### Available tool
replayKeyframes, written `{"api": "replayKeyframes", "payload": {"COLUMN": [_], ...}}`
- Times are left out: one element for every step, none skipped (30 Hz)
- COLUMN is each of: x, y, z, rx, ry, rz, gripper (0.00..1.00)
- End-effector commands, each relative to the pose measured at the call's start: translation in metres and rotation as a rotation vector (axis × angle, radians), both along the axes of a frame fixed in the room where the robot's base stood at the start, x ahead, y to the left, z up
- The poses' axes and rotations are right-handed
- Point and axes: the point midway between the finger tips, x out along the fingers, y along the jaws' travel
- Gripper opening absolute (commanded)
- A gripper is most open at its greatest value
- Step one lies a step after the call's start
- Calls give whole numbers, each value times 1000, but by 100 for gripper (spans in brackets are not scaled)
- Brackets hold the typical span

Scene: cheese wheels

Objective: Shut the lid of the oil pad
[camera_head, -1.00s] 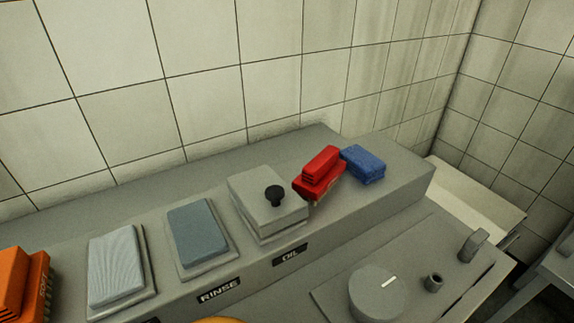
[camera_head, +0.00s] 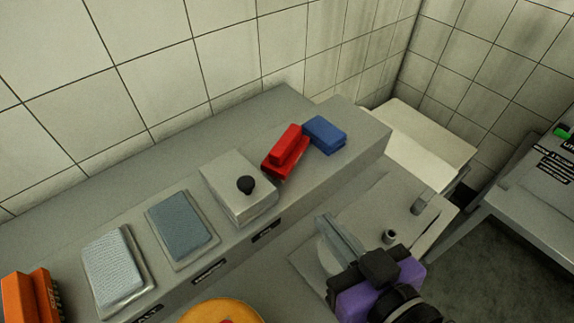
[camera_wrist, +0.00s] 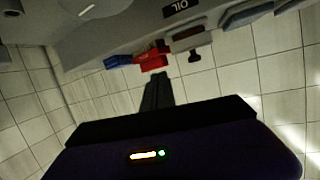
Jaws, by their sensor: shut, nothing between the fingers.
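The oil pad is a grey box (camera_head: 254,214) on the counter behind the OIL label. Its flat grey lid (camera_head: 226,178) with a black knob (camera_head: 245,184) lies on top and looks closed, with no clear gap. In the wrist view, which is upside down, the box (camera_wrist: 190,32) and knob (camera_wrist: 195,56) show beyond the fingers. My gripper (camera_head: 322,220) is shut and empty, in front and to the right of the box, apart from it. Its fingers also show in the wrist view (camera_wrist: 156,76).
A red brush (camera_head: 286,150) and a blue block (camera_head: 324,134) stand right of the box. Two open pads, blue-grey (camera_head: 180,225) and pale (camera_head: 112,267), lie to the left, with an orange brush (camera_head: 30,298) beyond. The tiled wall is behind.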

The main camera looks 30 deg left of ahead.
Motion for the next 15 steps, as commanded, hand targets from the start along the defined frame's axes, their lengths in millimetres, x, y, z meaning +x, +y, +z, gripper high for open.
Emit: {"api": "replayKeyframes", "payload": {"x": [-3,-5,-9,-12,-14,-17,-19,-21,-23,-24,-24,-24,-24,-23,-21], "y": [16,24,32,38,42,47,50,53,56,58,59,62,64,67,71], "z": [26,35,45,52,58,64,68,71,74,76,76,77,76,75,74], "rx": [-2,-6,-12,-17,-21,-26,-30,-32,-35,-37,-39,-40,-41,-41,-42], "ry": [-23,-31,-40,-49,-56,-62,-67,-72,-76,-78,-79,-81,-80,-79,-78], "rz": [61,93,132,157,181,206,223,236,251,259,265,269,271,272,272], "gripper": [0,0,0,0,0,0,0,0,0,0,0,0,0,0,0]}}
